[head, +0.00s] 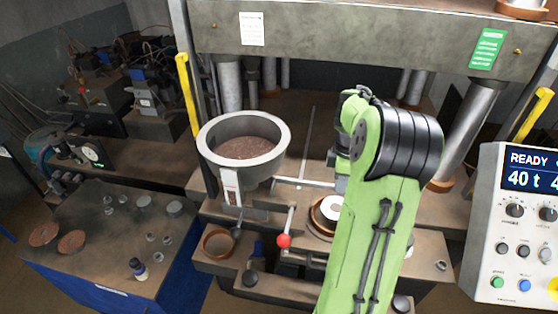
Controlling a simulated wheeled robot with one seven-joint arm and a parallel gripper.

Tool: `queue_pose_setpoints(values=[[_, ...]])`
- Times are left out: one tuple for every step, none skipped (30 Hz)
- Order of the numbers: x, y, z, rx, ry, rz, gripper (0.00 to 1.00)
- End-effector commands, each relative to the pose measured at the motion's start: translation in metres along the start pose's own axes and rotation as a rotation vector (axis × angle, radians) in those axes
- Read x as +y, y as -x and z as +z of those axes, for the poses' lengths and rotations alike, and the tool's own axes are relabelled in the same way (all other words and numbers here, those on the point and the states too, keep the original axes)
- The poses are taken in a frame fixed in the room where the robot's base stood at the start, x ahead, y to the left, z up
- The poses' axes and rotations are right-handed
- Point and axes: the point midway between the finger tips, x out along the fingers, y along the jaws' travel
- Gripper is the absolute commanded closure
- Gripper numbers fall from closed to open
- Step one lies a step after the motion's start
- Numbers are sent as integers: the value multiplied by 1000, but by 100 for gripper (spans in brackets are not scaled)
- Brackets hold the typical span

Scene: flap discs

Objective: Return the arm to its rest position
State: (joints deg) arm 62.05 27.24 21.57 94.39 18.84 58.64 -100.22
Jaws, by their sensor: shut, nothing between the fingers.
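My green arm (370,240) rises from the bottom of the head view to a black-banded joint (405,143), in front of the press. Its far end is hidden behind this joint. My gripper's fingers do not show. I see nothing held by the arm.
The press has a steel ring-shaped container (243,142) of brown material, a lever with a red knob (284,240) and thick columns. A control panel (525,225) reading READY stands at the right. A side table (110,262) at the left holds discs, small metal parts and a bottle (138,268).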

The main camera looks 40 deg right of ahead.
Motion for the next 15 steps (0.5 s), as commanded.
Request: queue_pose_setpoints(values=[[0,0,0,0,0,0,100],[0,0,0,0,0,0,100],[0,0,0,0,0,0,100],[0,0,0,0,0,0,100],[0,0,0,0,0,0,100],[-1,1,-3,-3,-1,4,100],[-4,4,-8,-8,-5,11,100],[-8,8,-16,-15,-12,23,100],[-17,14,-30,-27,-31,46,100],[-26,20,-43,-35,-52,70,100],[-39,26,-58,-41,-79,98,100],[-59,34,-77,-40,-122,139,100],[-76,38,-89,-33,-158,169,100],[-93,41,-100,-20,-198,197,100],[-116,45,-112,8,-251,233,100]])
